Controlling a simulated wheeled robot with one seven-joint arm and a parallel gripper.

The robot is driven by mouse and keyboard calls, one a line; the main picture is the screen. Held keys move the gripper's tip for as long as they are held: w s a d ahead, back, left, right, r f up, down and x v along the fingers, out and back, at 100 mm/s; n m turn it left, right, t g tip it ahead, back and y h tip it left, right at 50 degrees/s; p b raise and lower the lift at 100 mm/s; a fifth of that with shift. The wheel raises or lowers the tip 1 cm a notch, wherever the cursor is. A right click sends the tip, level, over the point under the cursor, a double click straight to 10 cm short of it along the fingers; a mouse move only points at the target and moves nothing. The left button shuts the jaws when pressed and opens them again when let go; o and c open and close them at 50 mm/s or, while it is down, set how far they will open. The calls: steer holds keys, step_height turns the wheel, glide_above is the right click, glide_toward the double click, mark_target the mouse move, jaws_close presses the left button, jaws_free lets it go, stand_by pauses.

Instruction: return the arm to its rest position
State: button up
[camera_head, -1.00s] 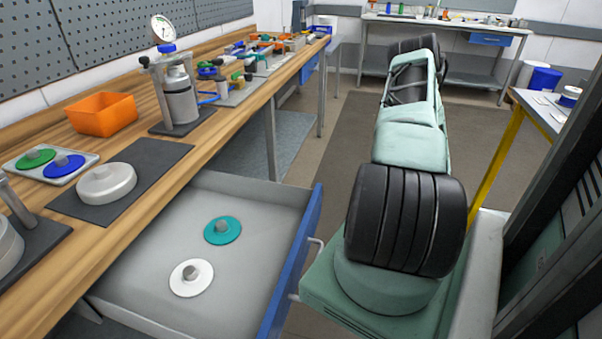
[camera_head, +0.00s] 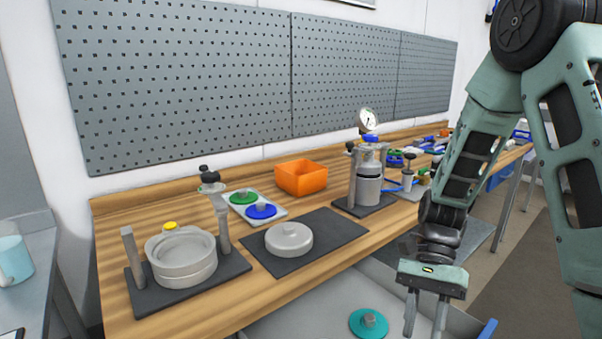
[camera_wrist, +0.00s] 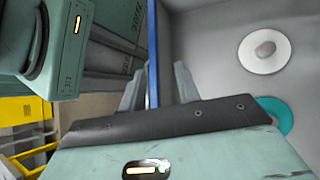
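My arm shows at the right of the head view, bent, with its lower part hanging down. My gripper (camera_head: 425,318) points down by the open drawer (camera_head: 310,322) below the bench. Its two fingers are apart with nothing seen held between them. In the wrist view the gripper (camera_wrist: 156,88) has the blue drawer front (camera_wrist: 153,50) showing in line with the gap between its fingers; I cannot tell whether they touch it. A teal disc (camera_head: 368,323) lies in the drawer, and a white disc (camera_wrist: 264,50) shows there in the wrist view.
The wooden bench (camera_head: 120,303) carries a metal vessel (camera_head: 183,258) on a dark mat, a round lid (camera_head: 289,238), an orange bin (camera_head: 301,178), a tray (camera_head: 273,215) with green and blue discs, and a gauge-topped vessel (camera_head: 369,185). Floor is clear at the right.

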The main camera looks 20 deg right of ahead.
steer(key=s+a+r+n+t+h, duration=0.2)
steer(key=s+a+r+n+t, duration=0.1)
steer(key=a+n, duration=0.6)
steer(key=s+a+r+n+t+h+p, duration=0.1)
steer(key=s+a+r+n+t+h, duration=0.2)
steer(key=a+r+n, duration=0.3)
steer(key=s+a+n, duration=0.1)
steer(key=a+n, duration=0.3)
steer(key=n, duration=0.2)
steer(key=shift+s+a+n+h, duration=0.3)
